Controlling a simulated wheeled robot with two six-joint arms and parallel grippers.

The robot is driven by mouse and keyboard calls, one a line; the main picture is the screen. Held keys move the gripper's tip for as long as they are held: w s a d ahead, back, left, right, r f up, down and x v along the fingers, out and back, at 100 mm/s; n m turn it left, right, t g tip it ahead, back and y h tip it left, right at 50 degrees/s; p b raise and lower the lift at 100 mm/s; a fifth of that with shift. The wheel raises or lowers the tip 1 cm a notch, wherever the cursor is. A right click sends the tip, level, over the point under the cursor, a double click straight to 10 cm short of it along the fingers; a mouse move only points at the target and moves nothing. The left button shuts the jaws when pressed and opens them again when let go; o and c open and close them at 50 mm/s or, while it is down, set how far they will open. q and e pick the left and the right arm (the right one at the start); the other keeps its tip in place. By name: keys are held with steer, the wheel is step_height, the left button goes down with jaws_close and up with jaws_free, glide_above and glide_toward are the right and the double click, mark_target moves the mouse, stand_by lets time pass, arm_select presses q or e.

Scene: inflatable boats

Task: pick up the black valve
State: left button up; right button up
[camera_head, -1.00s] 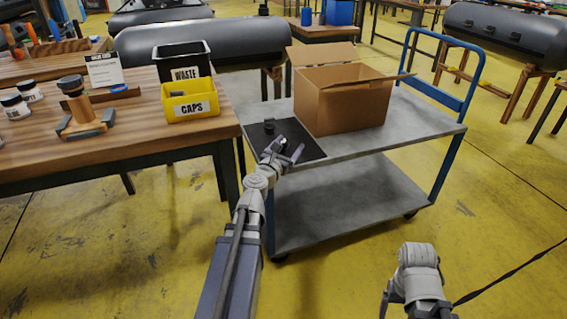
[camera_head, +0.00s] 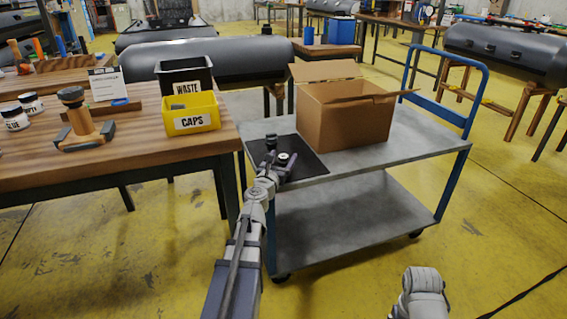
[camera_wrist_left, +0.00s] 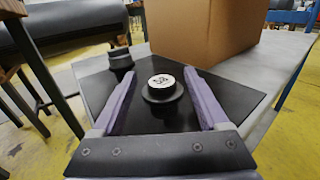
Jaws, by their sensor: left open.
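A black valve (camera_wrist_left: 161,90) with a round white marked top stands upright on a black mat (camera_wrist_left: 225,92) on the cart. In the head view it is the small black piece with a pale top (camera_head: 284,158). A second black piece (camera_wrist_left: 122,62), also in the head view (camera_head: 271,142), stands behind it to the left. My left gripper (camera_wrist_left: 160,76) is open, with one purple finger on each side of the white-topped valve. Gaps show between the valve and both fingers. Only part of my right arm shows at the bottom of the head view; its gripper is out of sight.
An open cardboard box (camera_head: 345,118) stands on the grey cart (camera_head: 375,145) behind the mat. A wooden table (camera_head: 110,145) at the left holds a yellow CAPS bin (camera_head: 191,114) and a black WASTE bin (camera_head: 184,75). The cart's front right is bare.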

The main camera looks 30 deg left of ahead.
arm_select(q)
steer(key=x, duration=0.4)
steer(key=shift+w, duration=0.2)
steer(key=shift+s+d, duration=0.1)
jaws_close()
